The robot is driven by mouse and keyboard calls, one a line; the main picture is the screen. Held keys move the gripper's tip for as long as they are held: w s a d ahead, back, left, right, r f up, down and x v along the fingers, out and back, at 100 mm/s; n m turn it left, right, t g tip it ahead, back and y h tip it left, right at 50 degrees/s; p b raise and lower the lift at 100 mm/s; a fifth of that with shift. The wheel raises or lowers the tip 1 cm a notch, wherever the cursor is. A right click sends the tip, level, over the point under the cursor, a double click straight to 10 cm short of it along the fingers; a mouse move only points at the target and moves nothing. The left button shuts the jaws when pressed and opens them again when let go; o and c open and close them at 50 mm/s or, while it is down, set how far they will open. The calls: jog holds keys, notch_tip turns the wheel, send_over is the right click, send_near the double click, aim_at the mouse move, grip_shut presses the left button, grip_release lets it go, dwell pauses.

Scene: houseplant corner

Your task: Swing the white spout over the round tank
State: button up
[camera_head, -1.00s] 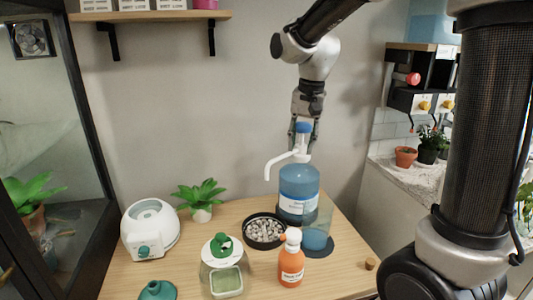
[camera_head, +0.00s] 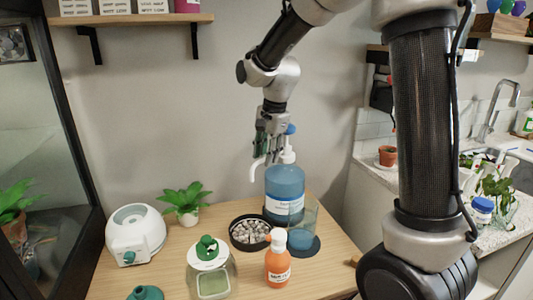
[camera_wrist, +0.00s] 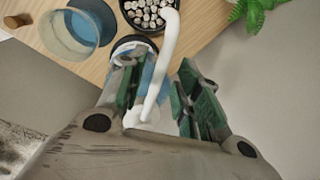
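The white spout (camera_head: 257,170) sits on top of the big blue water bottle (camera_head: 284,186) and points left in the head view. In the wrist view the spout (camera_wrist: 168,48) runs between my two green-padded fingers. A round clear vessel with blue water (camera_head: 302,232) stands right of the bottle on a dark mat.
A black dish of pebbles (camera_head: 249,232), an orange bottle (camera_head: 278,262) and a green-topped glass jar (camera_head: 211,268) stand near. A white round appliance (camera_head: 136,235) and a potted plant (camera_head: 186,203) are at left. A cork (camera_wrist: 17,21) lies beyond the vessel.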

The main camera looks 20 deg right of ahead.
jog(key=shift+c, duration=0.3)
grip_shut()
jog(key=shift+s+d, duration=0.1)
jog(key=s+d+n+g+y, duration=0.1)
jog(key=s+d+n, duration=0.3)
jog(key=d+n, duration=0.4)
jog(key=shift+d+n+g, duration=0.25)
jog(key=shift+n+g, duration=0.25)
jog(key=shift+n, duration=1.5)
jog(key=shift+s, duration=0.1)
jog(key=shift+o, duration=0.3)
grip_release()
jog(key=shift+d, duration=0.1)
